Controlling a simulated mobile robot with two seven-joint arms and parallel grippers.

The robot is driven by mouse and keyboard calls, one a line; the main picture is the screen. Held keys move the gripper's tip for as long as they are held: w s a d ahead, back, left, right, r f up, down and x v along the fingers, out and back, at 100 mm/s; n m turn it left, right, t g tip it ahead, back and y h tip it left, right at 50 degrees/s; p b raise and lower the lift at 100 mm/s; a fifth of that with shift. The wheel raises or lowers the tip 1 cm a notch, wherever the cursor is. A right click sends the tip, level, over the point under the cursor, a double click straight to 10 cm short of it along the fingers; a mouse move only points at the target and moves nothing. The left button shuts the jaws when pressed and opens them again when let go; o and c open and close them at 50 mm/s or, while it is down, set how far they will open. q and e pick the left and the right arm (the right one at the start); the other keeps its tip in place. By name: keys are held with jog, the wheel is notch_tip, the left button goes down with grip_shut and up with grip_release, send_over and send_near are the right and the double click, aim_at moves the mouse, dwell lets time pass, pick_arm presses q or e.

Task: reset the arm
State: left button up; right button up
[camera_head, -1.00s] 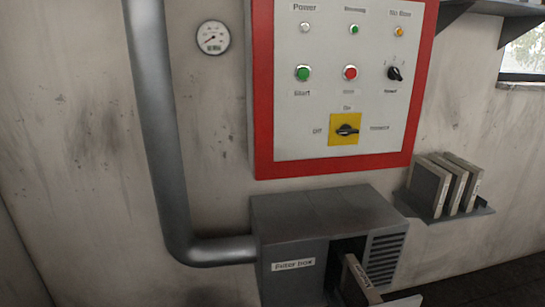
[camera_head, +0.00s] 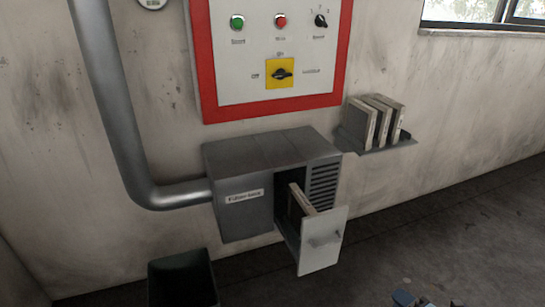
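A small part of my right gripper (camera_head: 426,300) shows at the bottom edge, right of centre, in the head view. It is below and to the right of the filter box (camera_head: 245,210), apart from it. Its fingers cannot be made out, so I cannot tell whether it is open or shut. My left gripper is not in view. The filter box's drawer (camera_head: 320,243) is pulled out, with a filter (camera_head: 300,201) standing in it.
A control panel (camera_head: 235,75) with a red frame hangs above the box. A wall shelf (camera_head: 385,147) holds several filters (camera_head: 378,118). A grey pipe (camera_head: 105,95) runs into the box. A dark bin (camera_head: 183,280) stands below. The floor at right is clear.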

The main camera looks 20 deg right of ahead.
jog(key=s+a+f+m+g, duration=0.2)
jog(key=s+a+m+g, duration=0.15)
jog(key=a+m, duration=0.35)
jog(key=s+a+f+m+g, duration=0.2)
jog(key=s+a+m, duration=0.2)
jog(key=a+m, duration=0.3)
jog(key=w+a+r+m+t+y, duration=0.15)
jog(key=a+m, duration=0.35)
jog(key=a, duration=0.6)
pick_arm(q)
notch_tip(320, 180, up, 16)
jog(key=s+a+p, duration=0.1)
jog(key=p, duration=2.2)
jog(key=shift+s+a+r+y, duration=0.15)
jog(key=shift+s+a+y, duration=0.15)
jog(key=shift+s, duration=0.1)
pick_arm(e)
notch_tip(320, 180, up, 17)
jog(key=d, duration=0.2)
jog(key=shift+s+h, duration=0.45)
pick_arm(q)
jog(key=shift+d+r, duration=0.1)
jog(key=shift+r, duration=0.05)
pick_arm(e)
jog(key=shift+f, duration=0.1)
